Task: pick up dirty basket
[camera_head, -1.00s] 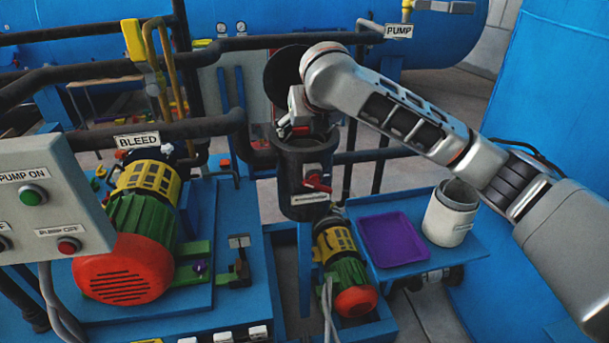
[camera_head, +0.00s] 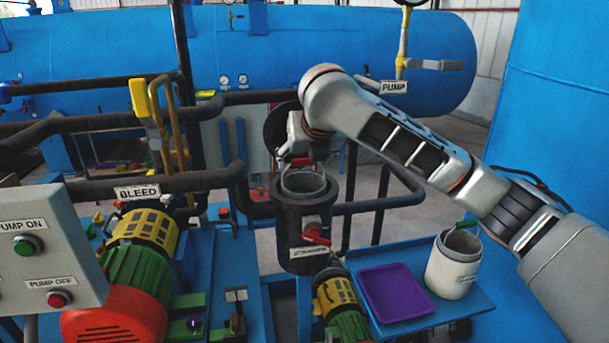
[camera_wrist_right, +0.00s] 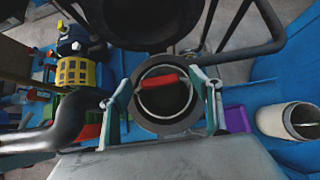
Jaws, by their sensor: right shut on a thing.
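The dirty basket (camera_head: 303,183) is a grey cylinder with a red handle. It stands in the mouth of the dark strainer housing (camera_head: 303,226), its upper part showing above the rim and its lower part hidden inside. My right gripper (camera_head: 301,160) is above it, shut on the red handle. In the right wrist view the basket (camera_wrist_right: 165,106) shows as a round rim with the red handle across it, between my right fingers (camera_wrist_right: 163,88). My left gripper is not in view.
A white bucket (camera_head: 452,273) holding something with a green handle (camera_head: 466,224) stands beside a purple tray (camera_head: 396,292) on a blue shelf (camera_head: 460,305). Dark pipes (camera_head: 120,188), the open round lid (camera_head: 278,130) and a pump control box (camera_head: 45,250) surround the housing.

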